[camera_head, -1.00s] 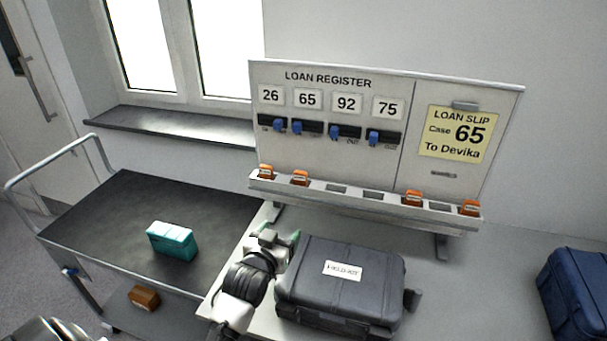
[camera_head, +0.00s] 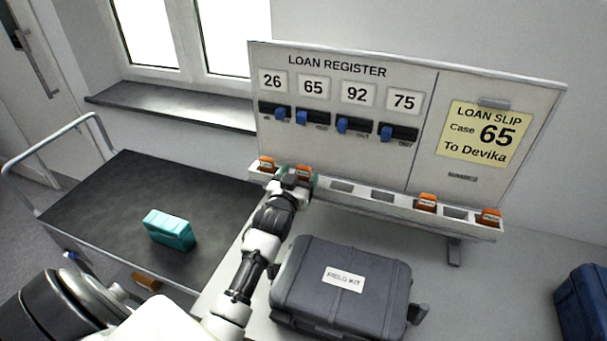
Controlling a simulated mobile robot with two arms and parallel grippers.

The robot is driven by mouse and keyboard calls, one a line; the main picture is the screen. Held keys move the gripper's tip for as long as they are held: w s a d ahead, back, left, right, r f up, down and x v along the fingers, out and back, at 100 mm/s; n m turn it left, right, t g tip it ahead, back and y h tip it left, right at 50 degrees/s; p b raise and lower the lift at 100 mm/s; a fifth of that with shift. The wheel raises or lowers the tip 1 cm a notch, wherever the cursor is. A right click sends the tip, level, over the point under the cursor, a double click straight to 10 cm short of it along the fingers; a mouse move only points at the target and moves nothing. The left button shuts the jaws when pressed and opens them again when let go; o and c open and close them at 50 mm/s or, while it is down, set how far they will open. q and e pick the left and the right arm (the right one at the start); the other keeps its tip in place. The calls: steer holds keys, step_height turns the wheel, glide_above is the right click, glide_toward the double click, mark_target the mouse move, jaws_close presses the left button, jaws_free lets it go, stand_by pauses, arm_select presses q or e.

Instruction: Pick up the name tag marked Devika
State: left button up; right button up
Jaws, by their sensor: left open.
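Several orange name tags stand in slots of the pale rack (camera_head: 362,206) below the loan register board. One tag (camera_head: 267,163) is at the far left and a second tag (camera_head: 303,172) is just right of it. Two more tags (camera_head: 427,202) and (camera_head: 489,217) stand toward the right end. The writing on them is too small to read, so I cannot tell which says Devika. My left gripper (camera_head: 296,179) is open at the second tag from the left, its fingers on either side of that tag's lower part. I cannot tell whether they touch it. My right gripper is not in view.
The loan register board (camera_head: 345,130) stands behind the rack, with a yellow loan slip (camera_head: 485,134) reading "Case 65 To Devika". A grey field kit case (camera_head: 345,285) sits right of my left arm. A teal box (camera_head: 169,230) lies on the dark trolley (camera_head: 110,205). A blue case (camera_head: 585,305) is far right.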

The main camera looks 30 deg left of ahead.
mark_target(302, 171)
arm_select(q)
steer(key=p+x, duration=0.1)
steer(key=x, duration=0.3)
steer(key=shift+w+f+p, duration=0.1)
steer(key=shift+p, duration=0.2)
steer(key=shift+w+a+f, duration=0.1)
steer(key=shift+w+a, duration=0.05)
steer(key=shift+w, duration=0.4)
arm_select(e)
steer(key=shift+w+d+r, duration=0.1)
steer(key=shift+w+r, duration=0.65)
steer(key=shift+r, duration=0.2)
arm_select(q)
steer(key=shift+c, duration=0.4)
steer(key=c, duration=0.9)
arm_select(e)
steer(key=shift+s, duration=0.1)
